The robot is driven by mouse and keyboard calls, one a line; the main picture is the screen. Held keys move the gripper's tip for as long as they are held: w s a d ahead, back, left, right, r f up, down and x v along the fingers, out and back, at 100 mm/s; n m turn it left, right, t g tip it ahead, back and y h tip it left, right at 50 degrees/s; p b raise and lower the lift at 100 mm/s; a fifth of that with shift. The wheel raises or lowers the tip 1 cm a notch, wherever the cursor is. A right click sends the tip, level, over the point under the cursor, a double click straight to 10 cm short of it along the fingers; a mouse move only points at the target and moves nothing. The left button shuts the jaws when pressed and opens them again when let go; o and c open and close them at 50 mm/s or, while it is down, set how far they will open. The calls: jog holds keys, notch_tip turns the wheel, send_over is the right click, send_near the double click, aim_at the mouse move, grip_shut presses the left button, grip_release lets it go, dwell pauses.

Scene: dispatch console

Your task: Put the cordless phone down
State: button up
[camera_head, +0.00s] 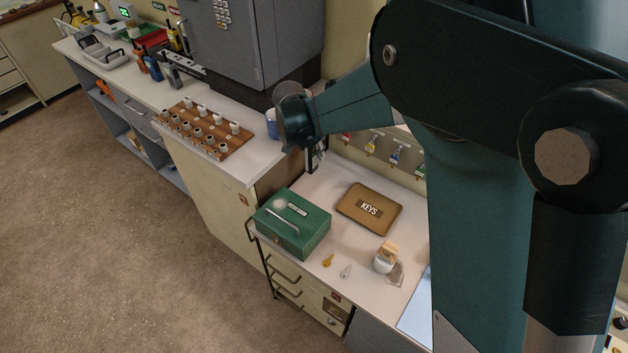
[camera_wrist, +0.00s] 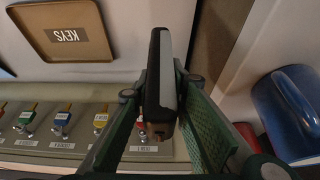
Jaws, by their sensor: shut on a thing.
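The cordless phone (camera_wrist: 165,75), a slim upright block with a black side and a grey side, shows in the middle of the wrist view. My gripper (camera_wrist: 161,92) is shut on it, one green finger pad on each side. In the head view my gripper (camera_head: 314,158) hangs over the back of the low white desk (camera_head: 315,187), beside the key rack. The phone is hard to tell from the fingers there. I cannot tell from these frames whether its lower end touches anything.
A key rack (camera_wrist: 60,128) and a blue mug (camera_wrist: 290,108) are close. A wooden peg board (camera_head: 205,131) occupies the higher counter.

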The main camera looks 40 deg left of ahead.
aim_at(308, 156)
jog(key=shift+f+b, duration=0.45)
jog(key=shift+f, duration=2.4)
jog(key=shift+f+b, duration=0.3)
jog(key=shift+f, duration=1.55)
jog(key=shift+f, duration=0.2)
jog(key=o, duration=1)
jog(key=shift+r, duration=0.15)
jog(key=p+v, duration=0.1)
jog(key=v, duration=1.1)
jog(key=shift+p, duration=0.35)
